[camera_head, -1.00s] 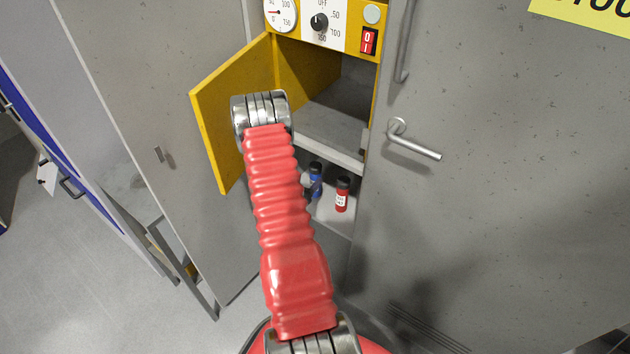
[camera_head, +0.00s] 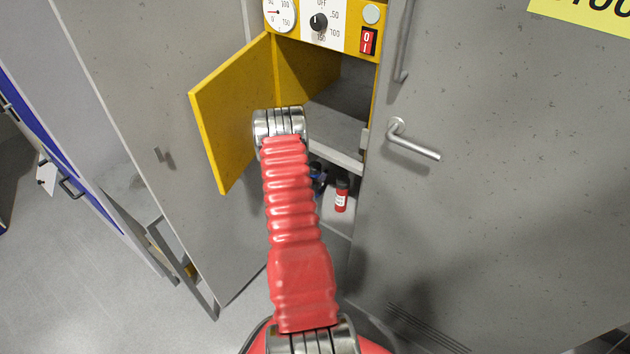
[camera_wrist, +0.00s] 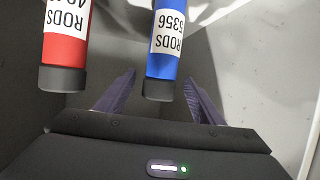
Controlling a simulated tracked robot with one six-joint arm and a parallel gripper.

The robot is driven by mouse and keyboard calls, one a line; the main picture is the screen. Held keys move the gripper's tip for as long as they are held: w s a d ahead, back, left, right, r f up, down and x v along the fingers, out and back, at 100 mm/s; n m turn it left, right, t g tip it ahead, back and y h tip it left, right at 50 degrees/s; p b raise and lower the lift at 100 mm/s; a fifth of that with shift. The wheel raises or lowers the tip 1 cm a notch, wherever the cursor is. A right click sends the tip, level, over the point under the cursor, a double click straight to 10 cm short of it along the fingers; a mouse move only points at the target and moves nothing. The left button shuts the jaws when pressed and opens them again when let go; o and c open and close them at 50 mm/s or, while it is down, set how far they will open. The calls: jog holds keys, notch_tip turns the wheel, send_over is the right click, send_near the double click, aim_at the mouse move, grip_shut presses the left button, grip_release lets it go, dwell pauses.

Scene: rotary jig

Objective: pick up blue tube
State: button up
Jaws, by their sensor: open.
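The blue tube (camera_wrist: 164,60) has a white label reading RODS 5356 and a black cap. In the wrist view its capped end lies between the two fingers of my gripper (camera_wrist: 160,97), which are apart on either side of it. I cannot tell whether either finger touches it. In the head view most of the blue tube (camera_head: 317,178) is hidden behind my arm, and my gripper is out of sight there. The red tube (camera_wrist: 66,45), with a RODS label and black cap, is left of my gripper in the wrist view. It also shows upright in the head view (camera_head: 341,196).
The tubes stand on a low shelf (camera_head: 334,217) inside a cabinet with an open yellow door (camera_head: 232,115). A middle shelf (camera_head: 338,156) is above them. A grey door with a handle (camera_head: 415,140) is at the right.

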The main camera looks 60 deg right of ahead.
jog(key=shift+r+x, duration=0.15)
jog(key=shift+x, duration=1.15)
jog(key=shift+r+x, duration=0.15)
jog(key=shift+x, duration=1.2)
jog(key=shift+d+r, duration=0.1)
grip_shut()
